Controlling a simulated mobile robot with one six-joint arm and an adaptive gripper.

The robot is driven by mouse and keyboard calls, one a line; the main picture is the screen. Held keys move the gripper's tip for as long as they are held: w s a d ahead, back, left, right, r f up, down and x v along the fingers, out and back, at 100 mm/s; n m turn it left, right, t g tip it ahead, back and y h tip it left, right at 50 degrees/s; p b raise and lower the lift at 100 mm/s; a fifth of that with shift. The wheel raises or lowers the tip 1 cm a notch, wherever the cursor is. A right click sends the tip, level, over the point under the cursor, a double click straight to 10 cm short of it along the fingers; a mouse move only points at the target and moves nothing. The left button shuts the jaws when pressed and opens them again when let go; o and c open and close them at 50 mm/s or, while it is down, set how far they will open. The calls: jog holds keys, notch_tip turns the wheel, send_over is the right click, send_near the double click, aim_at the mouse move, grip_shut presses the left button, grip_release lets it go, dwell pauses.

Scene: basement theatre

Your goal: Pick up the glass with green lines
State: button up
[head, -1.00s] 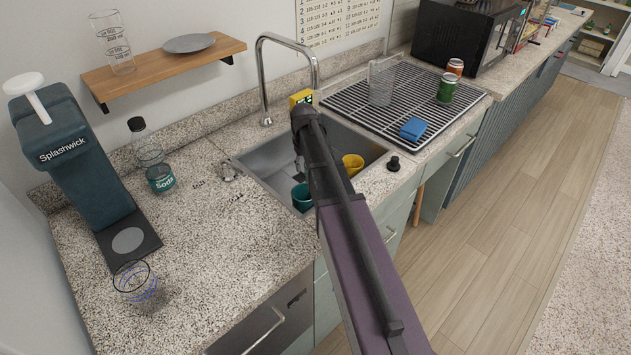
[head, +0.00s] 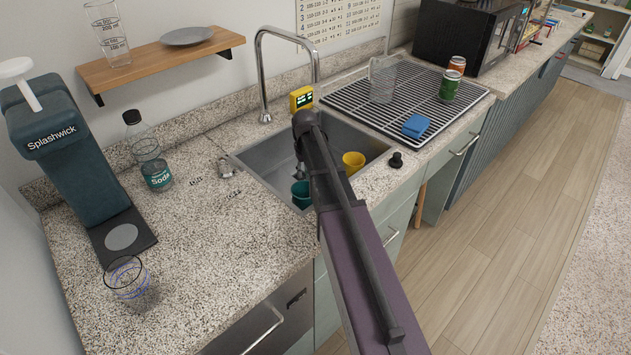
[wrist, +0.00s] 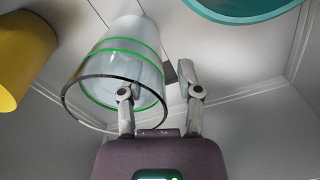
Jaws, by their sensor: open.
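The clear glass with green lines (wrist: 122,72) shows in the wrist view, lying tilted in the grey sink (wrist: 245,120) with its dark rim towards me. My arm hides it in the head view. My gripper (wrist: 157,78) is open at the glass's rim. The left finger overlaps the glass in the picture, and the right finger is just outside its right side. I cannot tell whether either finger touches it. In the head view my gripper (head: 302,168) is down inside the sink.
A yellow cup (head: 353,161) and a teal cup (head: 301,194) share the sink, flanking the glass in the wrist view. The tap (head: 262,75) arches behind. A blue-lined glass (head: 127,283) stands on the left counter. A rack (head: 415,85) holds cans, a pitcher and a sponge.

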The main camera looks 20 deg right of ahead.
jog(key=shift+f+b, duration=0.5)
jog(key=shift+f, duration=0.3)
grip_shut()
